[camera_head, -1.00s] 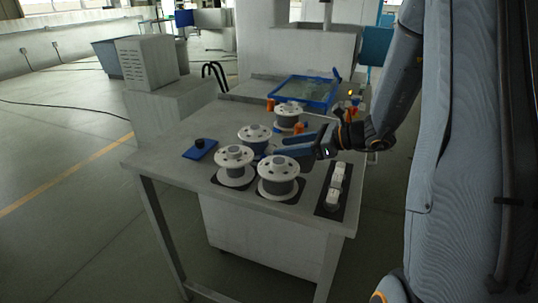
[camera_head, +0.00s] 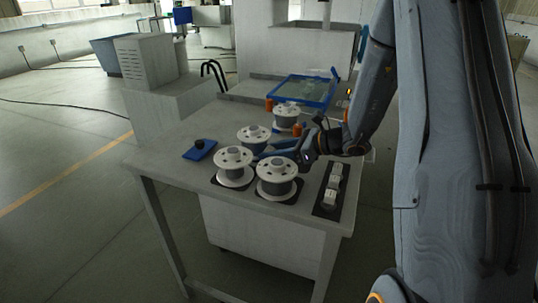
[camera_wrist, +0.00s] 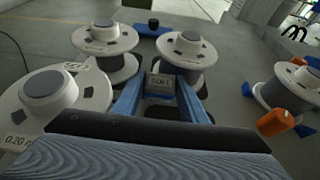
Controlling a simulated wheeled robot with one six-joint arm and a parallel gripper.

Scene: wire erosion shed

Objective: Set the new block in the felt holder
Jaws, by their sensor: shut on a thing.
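My gripper (camera_wrist: 160,98) has two blue fingers, shut on a small grey block (camera_wrist: 160,84) with dark lettering on its face. In the head view my gripper (camera_head: 264,151) is low over the table among the spools, and the block is hidden there. Dark material shows just below the block in the wrist view; I cannot tell whether it touches. A dark strip (camera_head: 320,208) with several white blocks (camera_head: 333,183) lies at the table's right front. I cannot tell for sure which dark piece is the felt holder.
White-flanged spools stand close around my gripper: front left (camera_head: 233,167), front right (camera_head: 277,179), behind (camera_head: 254,138) and farther back (camera_head: 286,116). A blue pad with a black knob (camera_head: 200,150) lies left. An orange piece (camera_wrist: 277,121) is near my gripper. A blue-framed tray (camera_head: 303,91) is behind.

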